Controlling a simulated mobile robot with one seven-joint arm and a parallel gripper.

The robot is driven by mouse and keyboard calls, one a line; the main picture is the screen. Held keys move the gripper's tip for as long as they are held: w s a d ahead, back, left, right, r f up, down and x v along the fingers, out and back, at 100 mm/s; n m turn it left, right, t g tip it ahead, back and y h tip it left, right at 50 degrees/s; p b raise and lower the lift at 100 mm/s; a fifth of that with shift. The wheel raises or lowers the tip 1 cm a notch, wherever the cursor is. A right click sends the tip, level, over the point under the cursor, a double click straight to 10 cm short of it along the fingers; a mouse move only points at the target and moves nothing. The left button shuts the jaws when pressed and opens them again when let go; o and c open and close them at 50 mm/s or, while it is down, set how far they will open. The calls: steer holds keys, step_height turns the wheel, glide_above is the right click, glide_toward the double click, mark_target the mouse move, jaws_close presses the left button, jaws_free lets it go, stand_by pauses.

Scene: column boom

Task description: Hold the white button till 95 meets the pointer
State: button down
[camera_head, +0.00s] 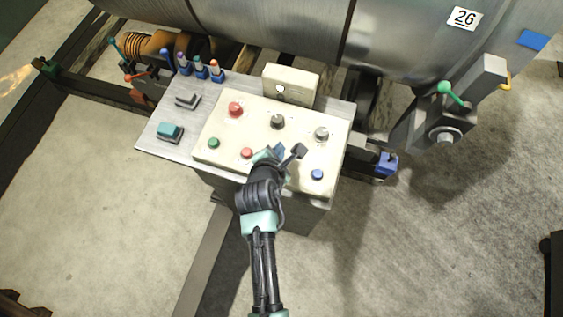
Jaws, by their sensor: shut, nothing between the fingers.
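The cream control panel (225,130) carries several coloured buttons. A pale grey-white round control (321,133) sits at its right side and looks like the white button. My gripper (276,153) is shut and empty over the panel's front middle, left of and nearer than the pale control, apart from it. My wrist hides part of the panel there. No label reading 95 is in view, and I cannot make out a pointer for certain.
A red button (235,109), a dark grey knob (277,121), a green button (213,143), a smaller red button (247,153) and a blue button (317,174) surround my gripper. An upright cream box (291,83) stands at the back.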

step_height(320, 180, down, 5)
steer(key=b, duration=0.3)
steer(key=shift+f+b, duration=0.1)
steer(key=shift+b, duration=0.3)
steer(key=shift+f, duration=0.45)
steer(key=shift+f+b, duration=0.15)
steer(key=shift+b, duration=0.15)
stand_by(0.9)
steer(key=shift+f, duration=0.25)
steer(key=shift+f+b, duration=0.35)
steer(key=shift+f, duration=0.2)
stand_by(4.6)
